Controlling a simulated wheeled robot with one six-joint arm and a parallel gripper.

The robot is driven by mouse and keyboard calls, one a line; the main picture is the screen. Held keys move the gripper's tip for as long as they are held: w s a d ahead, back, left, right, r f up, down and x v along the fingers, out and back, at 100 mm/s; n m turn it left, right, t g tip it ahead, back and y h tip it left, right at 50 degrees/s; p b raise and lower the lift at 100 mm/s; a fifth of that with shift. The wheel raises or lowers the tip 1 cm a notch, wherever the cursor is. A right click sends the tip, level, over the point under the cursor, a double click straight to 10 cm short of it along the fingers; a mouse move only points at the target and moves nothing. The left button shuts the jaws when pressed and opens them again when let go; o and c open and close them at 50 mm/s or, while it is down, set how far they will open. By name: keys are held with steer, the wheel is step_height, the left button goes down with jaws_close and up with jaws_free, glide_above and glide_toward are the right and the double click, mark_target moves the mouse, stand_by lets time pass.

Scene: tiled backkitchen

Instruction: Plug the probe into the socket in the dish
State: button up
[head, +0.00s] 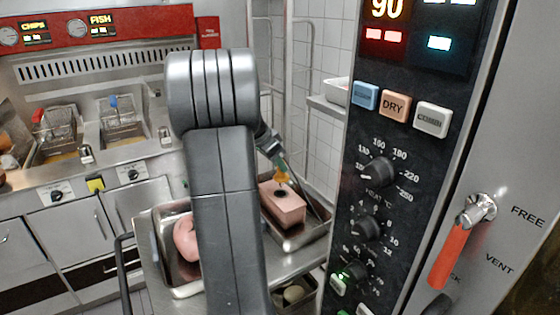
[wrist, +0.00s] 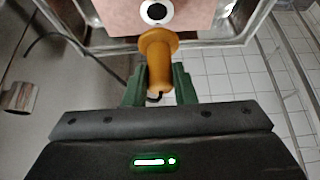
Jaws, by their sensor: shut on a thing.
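My gripper (wrist: 159,82) is shut on the orange probe (wrist: 158,62), with a green finger on each side of its handle. In the head view my gripper (head: 280,166) is above the right-hand metal dish (head: 312,236), partly hidden behind my arm. A pink block (head: 286,208) sits in that dish with the dark round socket (head: 281,193) in its top. In the wrist view the socket (wrist: 155,12) shows as a black hole in a white ring, just beyond the probe's wide end. The probe appears outside the socket; its tip is hidden.
A second metal dish (head: 180,289) with a pink rounded piece (head: 186,240) stands to the left, partly behind my arm. The oven control panel (head: 385,190) with its orange handle (head: 450,256) is close on the right. Fryers (head: 75,150) stand at the left. A dark cable (wrist: 70,40) curves at left.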

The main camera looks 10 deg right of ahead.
mark_target(277, 178)
steer(key=shift+f+b, duration=1.15)
steer(key=shift+f, duration=1.2)
steer(key=shift+b, duration=0.5)
steer(key=shift+f+b, duration=0.6)
steer(key=o, duration=0.7)
steer(key=shift+r, duration=0.1)
steer(key=p+v, duration=0.4)
steer(key=v, duration=0.7)
